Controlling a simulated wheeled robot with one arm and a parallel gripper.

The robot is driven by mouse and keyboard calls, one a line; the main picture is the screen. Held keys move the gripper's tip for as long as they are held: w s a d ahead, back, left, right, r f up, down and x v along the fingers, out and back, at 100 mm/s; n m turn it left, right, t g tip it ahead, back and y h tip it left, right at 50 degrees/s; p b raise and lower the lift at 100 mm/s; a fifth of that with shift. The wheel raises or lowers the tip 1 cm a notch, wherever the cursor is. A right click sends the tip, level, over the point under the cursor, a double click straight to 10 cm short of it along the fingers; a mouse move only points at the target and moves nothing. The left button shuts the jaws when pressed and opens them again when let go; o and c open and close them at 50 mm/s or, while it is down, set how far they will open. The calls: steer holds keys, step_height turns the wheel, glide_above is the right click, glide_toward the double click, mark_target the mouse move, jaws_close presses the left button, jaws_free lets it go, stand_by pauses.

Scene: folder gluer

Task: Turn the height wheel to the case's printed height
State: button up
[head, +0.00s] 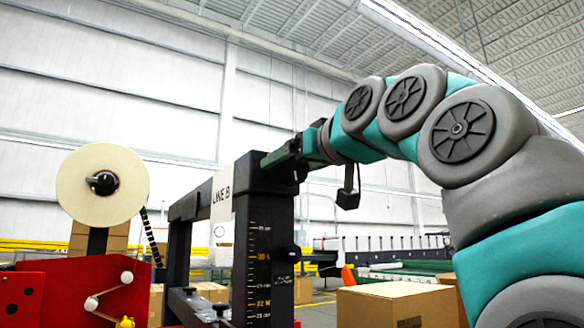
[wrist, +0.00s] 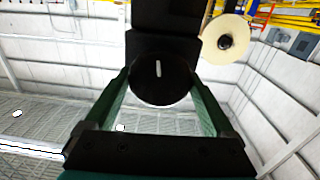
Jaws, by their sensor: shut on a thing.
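The height wheel (wrist: 150,92) is a round black knob with a short white mark, and the mark stands nearly upright in the wrist view. My gripper (head: 283,156) is at the top of the black post in the head view, with its green fingers shut on the wheel from both sides. The wheel itself is hidden or too dark to make out in the head view. A height scale (head: 259,275) with white and yellow marks runs down the post; some figures such as 30 and 32 show. A brown case (head: 385,305) stands at lower right; its dark label is unreadable.
A cream tape roll (head: 102,185) on a red machine (head: 60,290) stands at left; the roll also shows in the wrist view (wrist: 213,42). A green conveyor (head: 405,270) lies behind the case.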

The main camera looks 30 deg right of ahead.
steer(key=shift+n, duration=0.8)
steer(key=o, duration=1.1)
steer(key=shift+s, duration=0.15)
steer(key=shift+s+b, duration=0.3)
steer(key=shift+s, duration=3.45)
